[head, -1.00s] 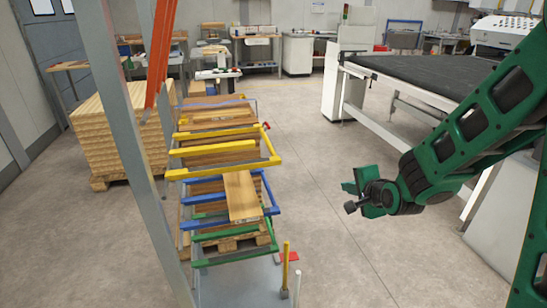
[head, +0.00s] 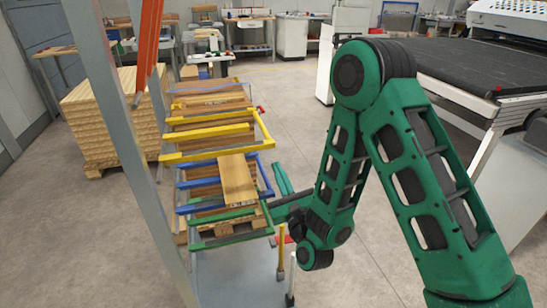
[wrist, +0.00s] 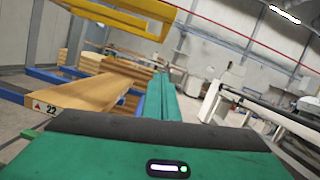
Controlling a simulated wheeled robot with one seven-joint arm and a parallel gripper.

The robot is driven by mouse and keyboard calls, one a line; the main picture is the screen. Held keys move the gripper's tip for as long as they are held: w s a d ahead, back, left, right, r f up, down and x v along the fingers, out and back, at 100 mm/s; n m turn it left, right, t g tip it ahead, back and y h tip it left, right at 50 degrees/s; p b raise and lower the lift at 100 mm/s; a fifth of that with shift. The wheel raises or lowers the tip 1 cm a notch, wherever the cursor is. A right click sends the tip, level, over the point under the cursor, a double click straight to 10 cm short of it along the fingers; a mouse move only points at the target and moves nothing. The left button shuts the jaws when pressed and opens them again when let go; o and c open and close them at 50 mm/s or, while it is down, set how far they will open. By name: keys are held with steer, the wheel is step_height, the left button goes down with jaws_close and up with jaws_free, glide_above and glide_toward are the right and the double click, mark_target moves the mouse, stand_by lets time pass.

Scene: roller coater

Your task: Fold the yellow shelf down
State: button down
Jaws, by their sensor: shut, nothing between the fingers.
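The yellow shelf (head: 245,154) is an open yellow frame on the rack left of centre in the head view, above the blue and green shelves. In the wrist view, yellow bars (wrist: 125,18) cross the top left. My gripper (wrist: 162,80) has its green fingers together and empty, pointing forward. In the wrist view the yellow bars are above and left of the fingertips, with no contact visible. In the head view the green gripper parts (head: 281,180) show right of the rack, partly hidden by my arm.
A wooden board (head: 237,182) lies across the blue shelf (head: 180,184); the green shelf (head: 230,238) is below. A grey post (head: 130,150) stands at the left. A stack of boards (head: 95,115) is behind it. A dark-topped conveyor table (head: 445,78) stands at the right.

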mark_target(267, 138)
steer(key=w+a+r, duration=0.3)
steer(key=w+r, duration=0.3)
steer(key=w, duration=0.2)
steer(key=shift+a, duration=0.3)
steer(key=shift+r, duration=0.2)
